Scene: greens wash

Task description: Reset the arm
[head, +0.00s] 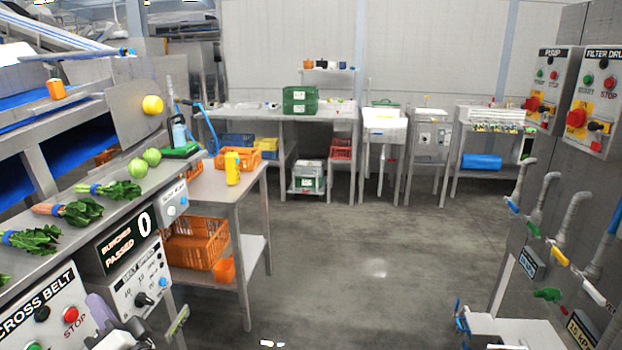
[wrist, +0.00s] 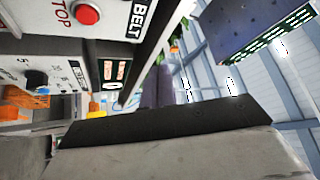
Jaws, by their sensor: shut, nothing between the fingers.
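My gripper (head: 101,310) is at the lower left of the head view, in front of the cross belt control panel (head: 50,318). Its purple-grey fingers (wrist: 158,88) show in the wrist view, together and with nothing seen between them. Part of my arm behind it is cut off by the bottom edge of the head view.
Leafy bunches (head: 78,211) and green round heads (head: 152,156) lie on the belt ledge. A counter panel (head: 124,240) reads 0. A side table holds a yellow bottle (head: 232,168) and an orange crate (head: 255,158). Valves (head: 556,254) line the right. The middle floor is clear.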

